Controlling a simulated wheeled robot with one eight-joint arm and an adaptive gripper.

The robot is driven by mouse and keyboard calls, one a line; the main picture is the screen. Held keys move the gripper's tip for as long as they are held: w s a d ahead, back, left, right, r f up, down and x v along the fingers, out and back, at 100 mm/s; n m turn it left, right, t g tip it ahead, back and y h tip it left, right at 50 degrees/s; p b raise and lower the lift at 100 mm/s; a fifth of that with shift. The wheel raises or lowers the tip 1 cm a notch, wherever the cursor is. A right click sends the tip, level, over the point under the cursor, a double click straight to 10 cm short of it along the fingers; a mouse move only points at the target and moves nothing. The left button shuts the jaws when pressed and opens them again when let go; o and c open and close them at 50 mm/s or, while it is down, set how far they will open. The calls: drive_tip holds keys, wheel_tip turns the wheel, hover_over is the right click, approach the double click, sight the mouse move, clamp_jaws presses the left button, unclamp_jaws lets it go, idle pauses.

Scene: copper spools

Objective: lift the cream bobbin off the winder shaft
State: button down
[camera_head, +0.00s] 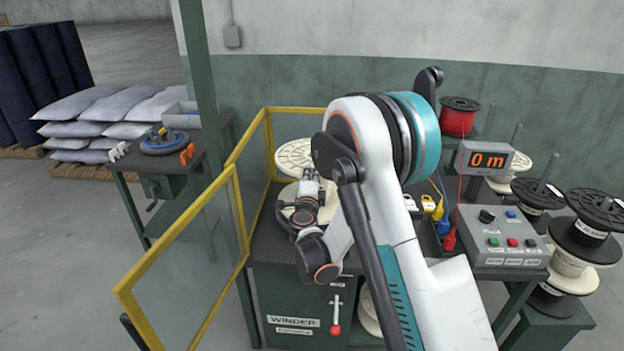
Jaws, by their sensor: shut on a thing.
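The cream bobbin (291,154) is at the back left of the dark winder bench, inside the yellow-framed guard. Its round upper flange shows behind my gripper, and a lower cream disc shows under it. My gripper (309,177) reaches in from the front and is shut on the bobbin. My arm covers much of the bench centre and part of the bobbin's right side. The winder shaft is hidden, so I cannot tell how high the bobbin sits on it.
Yellow-framed clear guard panels (190,250) stand left of and behind the bobbin. A control box (503,240), a red "0 m" display (487,160), a red spool (459,117) and stacked black and cream spools (590,225) are at the right. A green post (200,80) rises at the left.

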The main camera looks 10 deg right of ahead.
wheel_tip(320, 180, up, 23)
drive_tip(key=p, duration=1.2)
idle(0.5)
idle(0.3)
